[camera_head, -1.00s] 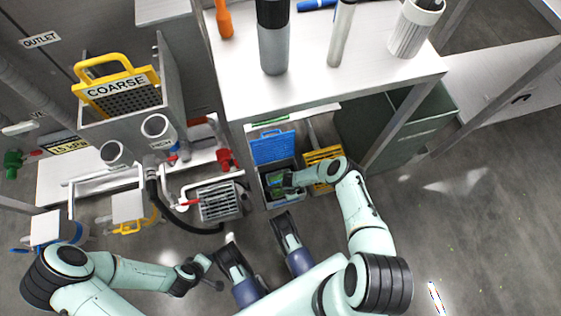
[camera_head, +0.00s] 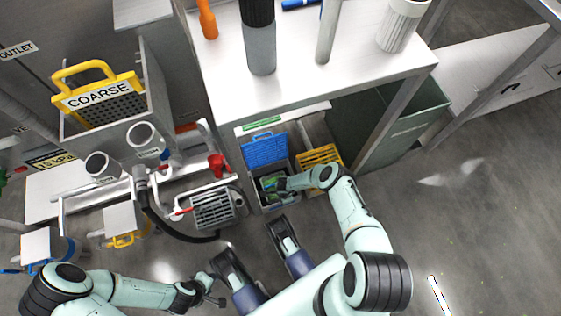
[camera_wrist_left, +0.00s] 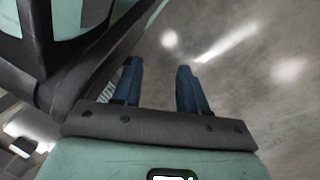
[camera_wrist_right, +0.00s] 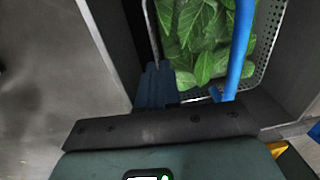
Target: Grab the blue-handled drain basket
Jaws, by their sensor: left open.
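The drain basket is a perforated metal basket (camera_wrist_right: 262,68) full of green leaves. In the right wrist view its blue handle (camera_wrist_right: 240,50) rises along the right side. In the head view the basket is small and partly hidden by my right gripper (camera_head: 280,184), inside a grey bin below the counter. In the right wrist view my right gripper (camera_wrist_right: 156,88) has its fingers close together at the basket's near-left rim, left of the handle. Whether they pinch the rim is hidden. My left gripper (camera_wrist_left: 160,85) is open and empty over bare floor.
A blue slotted panel (camera_head: 264,149) and a yellow slotted basket (camera_head: 319,158) stand close to the bin. The counter (camera_head: 300,80) overhangs it. A grated grey box (camera_head: 213,208) with a black hose is to the left.

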